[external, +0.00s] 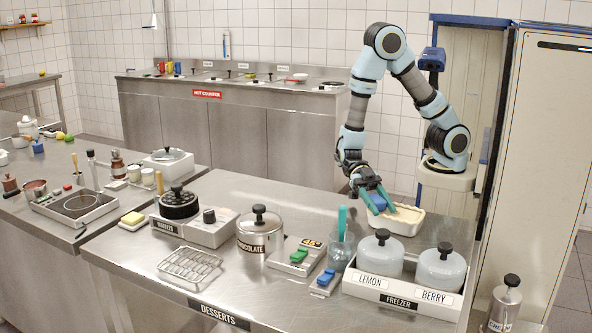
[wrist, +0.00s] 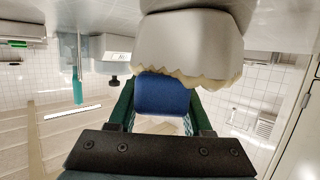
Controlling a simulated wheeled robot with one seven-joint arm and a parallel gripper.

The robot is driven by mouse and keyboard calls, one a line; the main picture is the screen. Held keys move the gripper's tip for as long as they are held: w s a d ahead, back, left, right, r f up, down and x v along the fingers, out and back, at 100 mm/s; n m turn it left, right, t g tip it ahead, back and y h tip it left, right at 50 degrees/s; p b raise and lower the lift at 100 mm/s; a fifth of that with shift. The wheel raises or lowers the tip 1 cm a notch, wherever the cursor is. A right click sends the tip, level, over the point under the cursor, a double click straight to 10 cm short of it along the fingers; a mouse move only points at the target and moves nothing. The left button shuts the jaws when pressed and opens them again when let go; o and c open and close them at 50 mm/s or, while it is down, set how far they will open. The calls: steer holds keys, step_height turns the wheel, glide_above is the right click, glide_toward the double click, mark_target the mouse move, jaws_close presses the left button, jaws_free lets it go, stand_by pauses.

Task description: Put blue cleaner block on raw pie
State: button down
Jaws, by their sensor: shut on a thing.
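The blue cleaner block (external: 378,201) is between the fingers of my gripper (external: 376,198), which is shut on it. In the wrist view the blue block (wrist: 162,95) sits between the two green fingers of my gripper (wrist: 160,100). The raw pie (external: 408,213), pale dough in a white rectangular dish, stands at the back right of the desserts counter. The block is at the dish's left side, and I cannot tell whether it touches the pie. The wrist view shows the dish (wrist: 190,45) with its ragged dough edge (wrist: 190,82) close to the block.
In front of the dish stand a glass with a teal tool (external: 342,240) and the freezer tray (external: 400,293) with lemon (external: 380,255) and berry (external: 441,268) pots. A chocolate pot (external: 259,233) is further left. The counter behind it (external: 270,195) is clear.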

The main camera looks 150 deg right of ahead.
steer(key=shift+c, duration=1.6)
jaws_free()
steer(key=shift+r, duration=0.15)
steer(key=b+v, duration=0.1)
steer(key=v, duration=1.1)
steer(key=shift+b, duration=0.4)
